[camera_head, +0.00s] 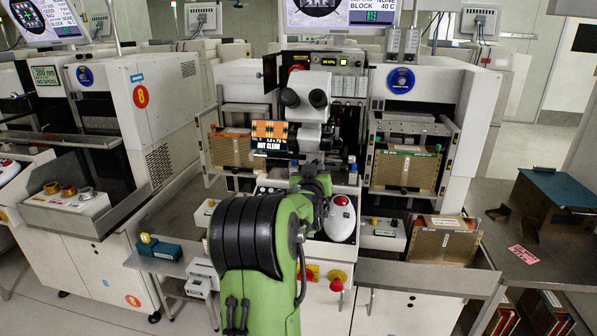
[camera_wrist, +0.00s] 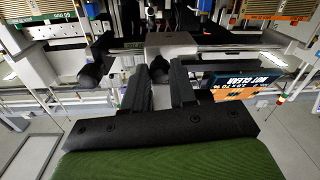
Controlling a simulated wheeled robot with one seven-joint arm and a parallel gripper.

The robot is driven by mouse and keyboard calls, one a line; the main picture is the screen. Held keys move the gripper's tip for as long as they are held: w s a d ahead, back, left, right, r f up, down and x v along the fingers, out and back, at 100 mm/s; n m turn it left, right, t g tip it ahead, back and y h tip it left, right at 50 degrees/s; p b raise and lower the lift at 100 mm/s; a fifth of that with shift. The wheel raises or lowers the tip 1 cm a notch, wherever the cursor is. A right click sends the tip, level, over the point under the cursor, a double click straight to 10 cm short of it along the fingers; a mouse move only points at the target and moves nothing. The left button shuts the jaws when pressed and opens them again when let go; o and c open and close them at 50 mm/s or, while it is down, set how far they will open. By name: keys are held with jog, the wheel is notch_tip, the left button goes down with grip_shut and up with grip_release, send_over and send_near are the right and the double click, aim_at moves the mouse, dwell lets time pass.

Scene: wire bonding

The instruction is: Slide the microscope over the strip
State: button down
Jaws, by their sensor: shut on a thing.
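The microscope (camera_head: 309,116) stands at the centre of the middle machine in the head view, its two dark eyepieces facing me. In the wrist view its pale grey body (camera_wrist: 172,42) lies just beyond the fingers. My gripper (camera_wrist: 159,76) is shut on a dark rounded knob (camera_wrist: 158,66) at the microscope, with one finger on each side. In the head view my green arm reaches up to just below the microscope and hides the fingertips. A small screen (camera_head: 270,136) left of the microscope shows an orange strip picture and reads "NOT CLEAR". I cannot make out the strip itself.
Slotted tan magazines stand left (camera_head: 238,150) and right (camera_head: 405,168) of the microscope. A white rounded device with a red top (camera_head: 340,218) sits right of my arm. Another magazine (camera_head: 446,240) stands on the right shelf. The small screen (camera_wrist: 245,84) is close to one finger.

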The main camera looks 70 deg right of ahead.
jog(key=c, duration=0.9)
grip_release()
jog(key=shift+w, duration=0.1)
jog(key=v, duration=1.5)
jog(key=shift+a, duration=0.4)
